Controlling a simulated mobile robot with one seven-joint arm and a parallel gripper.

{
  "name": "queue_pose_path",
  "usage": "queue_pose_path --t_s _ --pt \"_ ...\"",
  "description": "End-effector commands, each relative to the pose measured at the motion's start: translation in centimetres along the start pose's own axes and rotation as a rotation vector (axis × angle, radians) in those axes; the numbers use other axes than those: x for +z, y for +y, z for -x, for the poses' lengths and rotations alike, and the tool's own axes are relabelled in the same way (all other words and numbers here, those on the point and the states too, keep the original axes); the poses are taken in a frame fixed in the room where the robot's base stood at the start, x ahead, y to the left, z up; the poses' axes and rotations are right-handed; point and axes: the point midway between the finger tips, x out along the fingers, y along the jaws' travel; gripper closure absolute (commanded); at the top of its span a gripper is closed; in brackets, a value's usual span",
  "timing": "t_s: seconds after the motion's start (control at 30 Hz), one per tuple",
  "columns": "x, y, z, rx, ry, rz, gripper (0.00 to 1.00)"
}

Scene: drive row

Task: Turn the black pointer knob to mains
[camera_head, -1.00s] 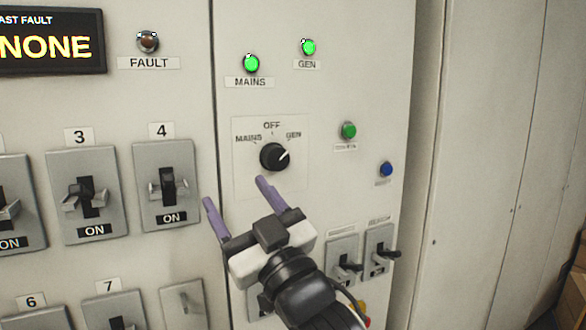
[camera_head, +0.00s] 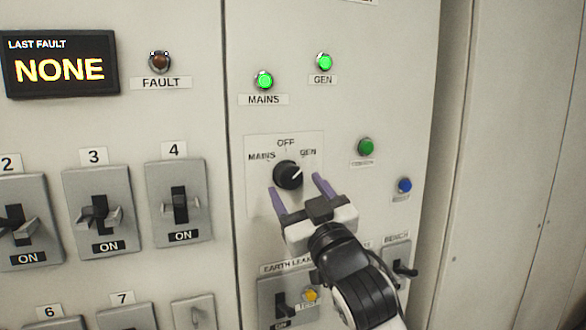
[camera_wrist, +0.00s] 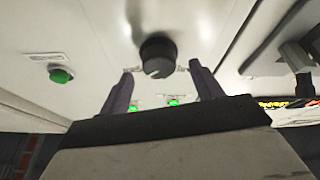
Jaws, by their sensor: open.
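The black pointer knob (camera_head: 288,175) sits on a light plate marked MAINS, OFF and GEN. Its white pointer line aims up and right, toward the GEN label (camera_head: 308,152). The MAINS label (camera_head: 262,156) is at the upper left of the knob. My gripper (camera_head: 298,188) is open, with its two purple fingers spread to the left and right of the knob's lower part in the head view. In the wrist view the knob (camera_wrist: 158,55) lies ahead, between and beyond the fingertips (camera_wrist: 160,72). I see no contact with it.
Green lamps glow above MAINS (camera_head: 264,80) and GEN (camera_head: 325,62). A green button (camera_head: 366,147) and a blue button (camera_head: 405,185) are right of the knob. An earth leakage switch (camera_head: 285,300) is below, and breaker 4 (camera_head: 180,205) is left.

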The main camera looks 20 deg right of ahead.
Motion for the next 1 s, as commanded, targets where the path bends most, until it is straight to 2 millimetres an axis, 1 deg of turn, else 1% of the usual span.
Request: queue_pose_path --t_s 0.03,0.2,0.33,0.57,0.87,1.0 --pt "-0.3 0.0 -1.0 -0.002 -0.001 0.000 0.35" --pt "-0.1 0.0 -2.6 -0.001 0.000 0.000 0.35" --pt "0.0 0.0 -3.0 0.000 0.000 0.000 0.35" --pt "0.1 0.0 -3.0 0.000 0.000 0.001 0.35" --pt "0.0 0.0 -3.0 0.000 0.001 0.001 0.73" --pt "0.1 0.0 -3.0 -0.001 0.001 0.004 0.74"
